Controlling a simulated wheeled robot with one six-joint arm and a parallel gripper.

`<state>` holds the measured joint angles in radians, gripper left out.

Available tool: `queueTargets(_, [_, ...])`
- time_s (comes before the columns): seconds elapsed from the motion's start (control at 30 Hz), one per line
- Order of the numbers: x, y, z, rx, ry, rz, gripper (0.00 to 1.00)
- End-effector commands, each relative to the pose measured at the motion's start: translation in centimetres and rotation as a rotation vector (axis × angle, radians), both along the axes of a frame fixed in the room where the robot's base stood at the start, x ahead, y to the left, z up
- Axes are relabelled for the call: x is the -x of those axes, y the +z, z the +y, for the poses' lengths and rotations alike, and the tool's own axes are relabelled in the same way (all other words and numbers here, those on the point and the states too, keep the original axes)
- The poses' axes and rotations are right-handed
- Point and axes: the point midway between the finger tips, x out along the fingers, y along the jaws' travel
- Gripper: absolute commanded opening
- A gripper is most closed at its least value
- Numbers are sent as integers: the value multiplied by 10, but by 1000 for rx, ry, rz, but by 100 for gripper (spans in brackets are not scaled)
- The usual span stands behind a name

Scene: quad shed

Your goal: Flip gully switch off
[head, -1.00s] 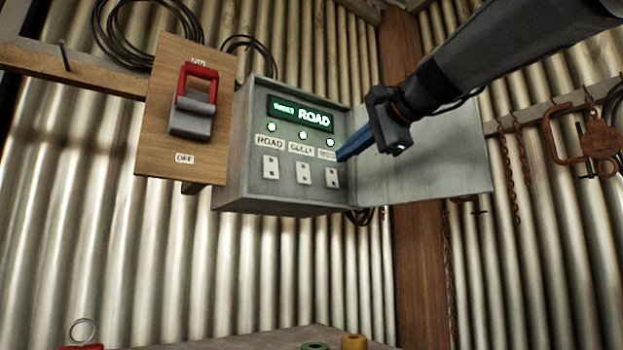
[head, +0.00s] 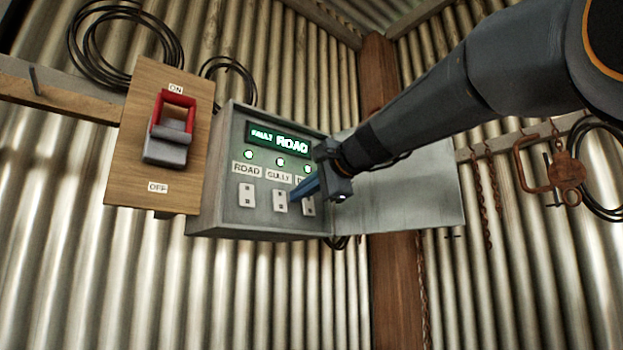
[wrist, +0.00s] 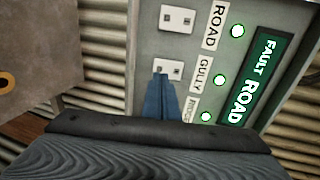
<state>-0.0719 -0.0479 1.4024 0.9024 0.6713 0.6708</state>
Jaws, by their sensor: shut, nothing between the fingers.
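The gully switch (head: 280,200) is the middle of three white rocker switches on a grey control box, under the GULLY label (head: 278,175). It also shows in the wrist view (wrist: 169,70), beside its label (wrist: 204,75). My gripper (head: 294,197) is shut and empty. Its blue fingertips are at the lower right edge of the gully switch; I cannot tell whether they touch it. In the wrist view the fingers (wrist: 160,80) cover part of that switch and hide the third switch. The gully light (head: 280,161) glows.
The road switch (head: 246,196) is left of the gully switch; the third switch (head: 308,206) is close right. The display (head: 279,141) reads FAULT ROAD. A red-handled ON/OFF lever (head: 172,128) is on a wooden board at left. The box's open door (head: 410,190) stands behind my arm.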

Motion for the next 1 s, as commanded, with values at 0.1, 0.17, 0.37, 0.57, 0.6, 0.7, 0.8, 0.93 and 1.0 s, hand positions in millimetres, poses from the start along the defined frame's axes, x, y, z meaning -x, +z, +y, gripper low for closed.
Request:
queueTargets(0.1, [-17,-3,13,1,2,2,0])
queueTargets(0.17, [-24,-4,18,1,1,2,0])
queueTargets(0.37, [-40,-9,27,0,0,0,0])
queueTargets(0.57, [-43,-11,29,1,0,-1,0])
queueTargets(0.6, [-43,-11,29,1,0,-1,0])
queueTargets(0.7, [-43,-11,29,1,0,-1,0])
queueTargets(0.8, [-43,-11,29,0,0,-1,0])
queueTargets(0.93, [-44,-13,30,-5,0,-9,0])
queueTargets(1.0, [-45,-15,30,-12,0,-19,0])
